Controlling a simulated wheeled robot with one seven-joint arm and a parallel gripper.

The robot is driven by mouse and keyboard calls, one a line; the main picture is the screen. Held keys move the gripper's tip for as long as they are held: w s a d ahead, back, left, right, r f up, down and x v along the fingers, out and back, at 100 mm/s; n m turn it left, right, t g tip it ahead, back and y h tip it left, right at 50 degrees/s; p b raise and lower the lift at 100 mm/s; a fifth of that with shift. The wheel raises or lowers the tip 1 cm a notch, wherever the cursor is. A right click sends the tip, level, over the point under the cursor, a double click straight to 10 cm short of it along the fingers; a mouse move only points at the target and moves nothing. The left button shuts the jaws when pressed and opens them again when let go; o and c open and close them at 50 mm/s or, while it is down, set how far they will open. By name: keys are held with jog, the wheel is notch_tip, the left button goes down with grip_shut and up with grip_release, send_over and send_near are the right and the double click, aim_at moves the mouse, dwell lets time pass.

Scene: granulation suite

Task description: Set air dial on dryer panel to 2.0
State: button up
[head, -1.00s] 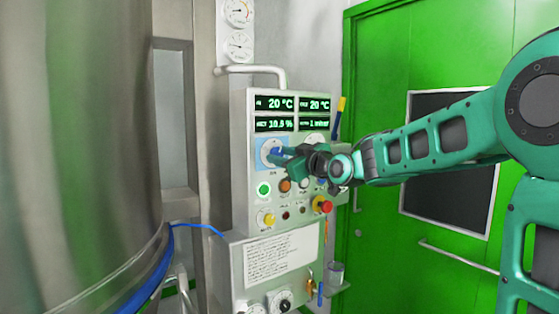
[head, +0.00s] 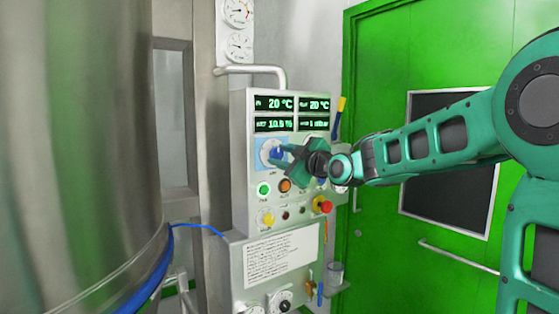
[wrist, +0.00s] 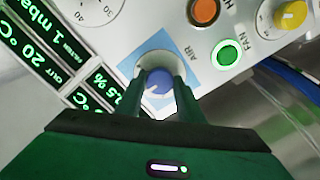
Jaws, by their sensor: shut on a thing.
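The dryer panel (head: 243,205) is a pale grey box with green displays, buttons and dials. Its air dial (head: 277,153) is a blue knob on a white disc with a light blue backing, at the panel's upper left. In the wrist view the blue air dial (wrist: 158,82) sits beside the label AIR, with a white pointer mark on its lower left part. My green gripper (head: 284,155) reaches in from the right, and its fingers (wrist: 158,92) are shut on the dial, one on each side. The fingers hide part of the scale, so I cannot read the setting.
A green FAN button (wrist: 224,54), an orange button (wrist: 204,11) and a yellow knob (wrist: 290,15) lie close to the air dial. A red emergency button (head: 325,205) juts out lower right. A large steel vessel (head: 80,150) stands left, a green door (head: 385,240) right.

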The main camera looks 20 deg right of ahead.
jog(key=shift+a+f, duration=0.1)
jog(key=shift+f, duration=0.05)
jog(key=o, duration=1.1)
jog(key=shift+c, duration=0.2)
jog(key=v, duration=1)
jog(key=shift+s, duration=0.35)
jog(key=shift+d, duration=0.2)
